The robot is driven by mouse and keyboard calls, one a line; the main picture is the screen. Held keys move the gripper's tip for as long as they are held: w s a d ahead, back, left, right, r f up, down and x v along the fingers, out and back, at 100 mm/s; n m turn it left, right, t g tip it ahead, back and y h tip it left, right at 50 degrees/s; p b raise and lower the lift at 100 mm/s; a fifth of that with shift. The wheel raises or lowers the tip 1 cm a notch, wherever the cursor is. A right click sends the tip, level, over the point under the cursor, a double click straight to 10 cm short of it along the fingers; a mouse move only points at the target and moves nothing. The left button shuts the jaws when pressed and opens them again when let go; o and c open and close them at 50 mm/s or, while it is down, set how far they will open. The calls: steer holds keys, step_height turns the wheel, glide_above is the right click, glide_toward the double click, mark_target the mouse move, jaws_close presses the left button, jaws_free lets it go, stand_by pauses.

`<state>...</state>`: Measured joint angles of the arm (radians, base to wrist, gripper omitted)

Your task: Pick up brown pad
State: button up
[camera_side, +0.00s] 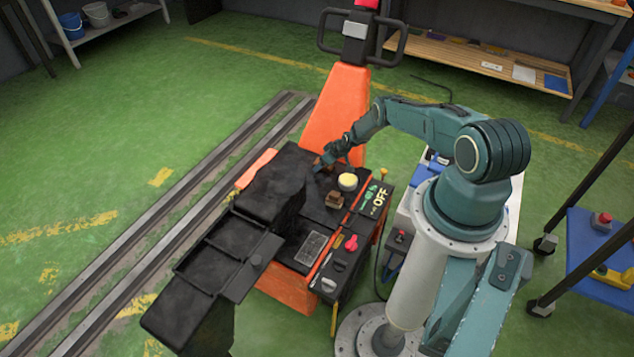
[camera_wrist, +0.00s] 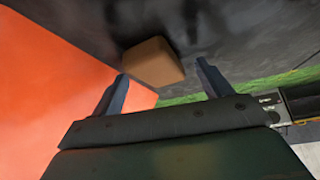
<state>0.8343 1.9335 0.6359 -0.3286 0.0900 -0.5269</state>
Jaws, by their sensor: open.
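A brown pad (camera_wrist: 153,63), a rounded block, lies against a dark surface in the wrist view. It shows between and just beyond the two fingertips of my gripper (camera_wrist: 161,70). The fingers are apart, with a gap to the pad on both sides, and hold nothing. In the side view my gripper (camera_side: 322,163) is low at the far end of the black-topped cart, beside the orange column. A small brown block (camera_side: 334,199) stands on the cart top nearer the camera; I cannot tell if it is the same pad.
The orange column (camera_side: 338,105) rises close to my gripper. A cream round piece (camera_side: 347,181) sits beside the brown block. A bulky black case (camera_side: 268,187) with open trays (camera_side: 215,262) flanks the cart on the left. Small tools and a red knob (camera_side: 351,242) lie on the right.

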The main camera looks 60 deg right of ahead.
stand_by(0.4)
steer(key=c, duration=1.1)
steer(key=shift+c, duration=0.3)
steer(key=shift+r, duration=0.1)
steer(key=shift+c, duration=0.5)
step_height(320, 180, up, 20)
steer(key=shift+f, duration=0.1)
steer(key=shift+c, duration=0.2)
